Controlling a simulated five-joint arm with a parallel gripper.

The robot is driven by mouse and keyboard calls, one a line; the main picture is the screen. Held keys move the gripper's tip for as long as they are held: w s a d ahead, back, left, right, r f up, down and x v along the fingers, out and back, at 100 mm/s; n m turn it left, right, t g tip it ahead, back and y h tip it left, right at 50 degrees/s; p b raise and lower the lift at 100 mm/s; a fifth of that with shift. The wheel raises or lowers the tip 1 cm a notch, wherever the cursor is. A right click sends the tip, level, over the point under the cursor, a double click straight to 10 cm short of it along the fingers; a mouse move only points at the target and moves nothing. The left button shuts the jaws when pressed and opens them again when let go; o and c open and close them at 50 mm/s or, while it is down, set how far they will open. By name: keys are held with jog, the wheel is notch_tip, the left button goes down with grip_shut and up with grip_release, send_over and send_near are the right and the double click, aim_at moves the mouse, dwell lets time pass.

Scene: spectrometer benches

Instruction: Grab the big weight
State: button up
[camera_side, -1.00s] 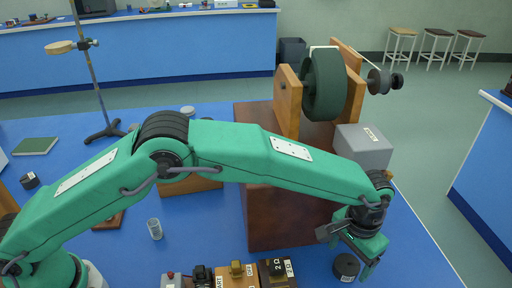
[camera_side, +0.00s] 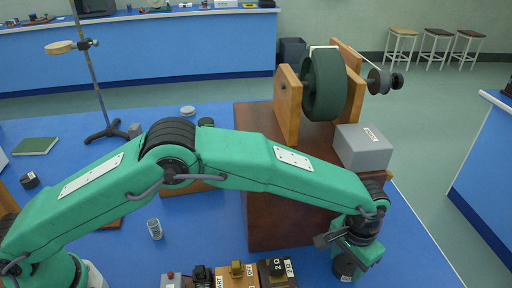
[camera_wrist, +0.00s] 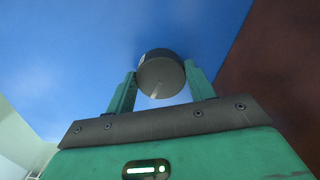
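The big weight, a dark round cylinder (camera_side: 345,269), stands on the blue bench at the front right, below my gripper. My gripper (camera_side: 353,262) points down over it in the side view. The weight looks to be resting on the bench, partly hidden by my gripper.
A brown wooden box (camera_side: 284,222) stands just left of my gripper, with a grey labelled block (camera_side: 363,147) and a large dark wheel (camera_side: 324,85) on it. A small glass (camera_side: 154,228) and several labelled parts (camera_side: 238,274) are to the left. The bench's right edge is near.

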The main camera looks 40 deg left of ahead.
aim_at(346, 267)
jog(key=shift+c, duration=0.9)
jog(key=shift+r, duration=0.2)
jog(key=shift+r, duration=0.55)
jog(key=r, duration=0.3)
jog(key=shift+s+d+r, duration=0.1)
jog(key=shift+s+d, duration=0.05)
jog(key=shift+s, duration=0.15)
jog(key=s+d+r, duration=0.2)
jog(key=s+r, duration=0.4)
jog(key=s, duration=0.4)
jog(key=shift+s+d+r, duration=0.15)
jog(key=shift+s+d, duration=0.2)
jog(key=shift+r, duration=0.1)
